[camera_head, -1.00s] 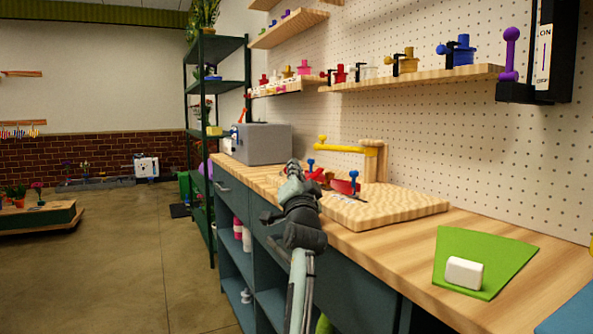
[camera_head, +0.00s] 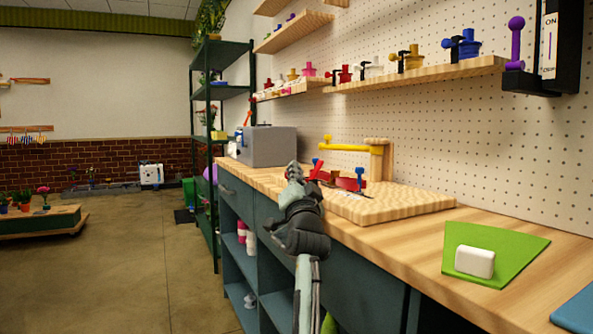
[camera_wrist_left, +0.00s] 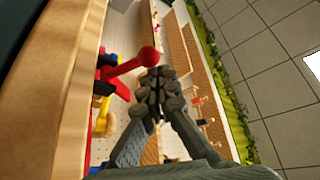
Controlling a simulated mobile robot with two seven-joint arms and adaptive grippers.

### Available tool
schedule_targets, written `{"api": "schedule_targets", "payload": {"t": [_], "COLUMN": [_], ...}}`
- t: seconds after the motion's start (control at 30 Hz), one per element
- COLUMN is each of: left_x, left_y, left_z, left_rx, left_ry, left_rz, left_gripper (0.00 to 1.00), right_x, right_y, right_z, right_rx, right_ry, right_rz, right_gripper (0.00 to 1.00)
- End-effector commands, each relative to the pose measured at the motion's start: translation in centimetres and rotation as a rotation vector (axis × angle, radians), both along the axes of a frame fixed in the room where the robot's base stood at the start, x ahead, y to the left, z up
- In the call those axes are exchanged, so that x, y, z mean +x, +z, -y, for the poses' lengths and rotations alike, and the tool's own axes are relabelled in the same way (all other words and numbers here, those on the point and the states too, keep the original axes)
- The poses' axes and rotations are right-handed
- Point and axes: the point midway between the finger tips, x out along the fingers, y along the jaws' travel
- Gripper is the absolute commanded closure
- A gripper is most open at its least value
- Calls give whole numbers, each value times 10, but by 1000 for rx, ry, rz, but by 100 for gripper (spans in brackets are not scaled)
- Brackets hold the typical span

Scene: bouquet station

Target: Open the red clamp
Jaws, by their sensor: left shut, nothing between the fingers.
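The red clamp (camera_head: 349,183) sits on the thick wooden board on the bench, with blue knobs on it; my left gripper partly hides its near left side. In the left wrist view a red lever with a round red ball end (camera_wrist_left: 148,57) reaches toward my fingers. My left gripper (camera_head: 293,168) is shut and empty, just left of the clamp. In the left wrist view its closed fingertips (camera_wrist_left: 155,78) are close to the red ball; I cannot tell whether they touch. My right gripper is not in view.
The wooden board (camera_head: 405,203) lies on the bench and carries a post with a yellow arm (camera_head: 345,148). A grey box (camera_head: 268,146) stands behind. A green mat (camera_head: 515,248) with a white block (camera_head: 475,262) lies at front right. Shelves with small clamps (camera_head: 420,75) line the pegboard.

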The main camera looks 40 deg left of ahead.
Motion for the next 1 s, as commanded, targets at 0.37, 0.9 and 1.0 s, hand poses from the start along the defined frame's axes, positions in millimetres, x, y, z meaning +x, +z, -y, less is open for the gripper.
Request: {"api": "schedule_targets", "payload": {"t": [0.37, 0.9, 1.0], "left_x": [-3, -8, -17], "left_y": [-5, -10, -17], "left_z": [-1, 6, 16], "left_rx": [-1, -3, -4], "left_ry": [0, 0, -1], "left_rz": [-1, -3, -3], "left_gripper": [100, 100, 100], "right_x": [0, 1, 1], "right_y": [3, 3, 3], "right_z": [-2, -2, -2], "right_rx": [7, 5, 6], "right_ry": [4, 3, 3], "right_rz": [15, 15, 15], "right_gripper": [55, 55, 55]}}
